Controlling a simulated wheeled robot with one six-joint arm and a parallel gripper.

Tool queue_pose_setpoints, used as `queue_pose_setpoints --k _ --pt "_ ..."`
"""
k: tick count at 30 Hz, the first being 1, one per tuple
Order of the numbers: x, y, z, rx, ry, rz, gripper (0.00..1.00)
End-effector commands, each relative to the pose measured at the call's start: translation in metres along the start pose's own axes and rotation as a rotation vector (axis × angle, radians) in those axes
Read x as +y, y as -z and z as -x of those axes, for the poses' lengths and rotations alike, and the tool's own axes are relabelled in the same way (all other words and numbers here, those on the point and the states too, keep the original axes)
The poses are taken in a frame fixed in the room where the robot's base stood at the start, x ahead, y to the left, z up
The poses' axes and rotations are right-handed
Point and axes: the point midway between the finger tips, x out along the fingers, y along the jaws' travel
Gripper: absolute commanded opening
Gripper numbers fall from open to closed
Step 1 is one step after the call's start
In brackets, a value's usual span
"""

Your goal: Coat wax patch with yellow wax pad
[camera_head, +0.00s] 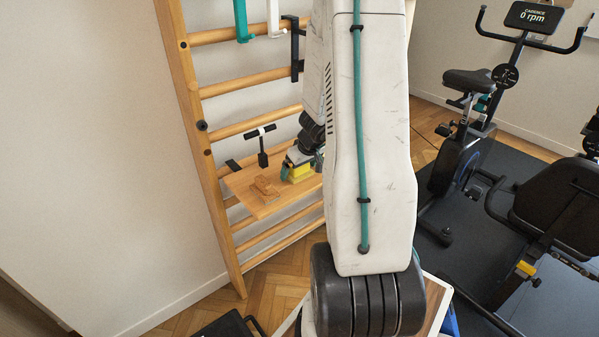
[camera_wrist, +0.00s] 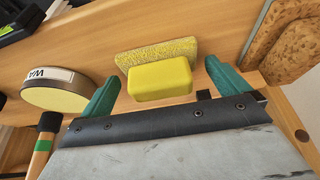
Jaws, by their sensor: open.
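The yellow wax pad (camera_wrist: 160,82) is a rounded yellow block with a speckled, rougher yellow face along its far side. It lies over the wooden board between the teal fingers of my gripper (camera_wrist: 161,72) in the wrist view. The fingers are open, with a visible gap on each side of the pad. In the head view the yellow pad (camera_head: 300,172) shows below my gripper (camera_head: 301,166) at the board's right part. I cannot make out a wax patch on the board in either view.
The wooden board (camera_head: 244,186) is mounted on wall bars. A brown cork-like block (camera_head: 265,187) lies left of the pad; it is at the right in the wrist view (camera_wrist: 287,50). A tin marked "WA" (camera_wrist: 55,97) stands near the left finger. A black T-shaped fitting (camera_head: 262,146) stands behind.

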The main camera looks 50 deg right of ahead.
Motion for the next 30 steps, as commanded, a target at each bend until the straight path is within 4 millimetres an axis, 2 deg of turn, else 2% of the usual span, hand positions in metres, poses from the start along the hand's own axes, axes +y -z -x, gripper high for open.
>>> queue_pose_setpoints --k 3,4,8,9,10,11,12,13,19,30 --pt "0.0 0.0 0.0 0.0 0.0 0.0 1.0" --pt "0.0 0.0 0.0 0.0 0.0 0.0 0.97" --pt "0.0 0.0 0.0 0.0 0.0 0.0 0.61" --pt "0.0 0.0 0.0 0.0 0.0 0.0 0.59" --pt "0.0 0.0 0.0 0.0 0.0 0.0 0.58" --pt "0.0 0.0 0.0 0.0 0.0 0.0 0.76" --pt "0.0 0.0 0.0 0.0 0.0 0.0 0.64" --pt "0.0 0.0 0.0 0.0 0.0 0.0 0.6" --pt "0.0 0.003 0.005 0.003 0.0 0.002 0.6" --pt "0.0 0.014 0.032 0.003 0.0 0.002 0.6"
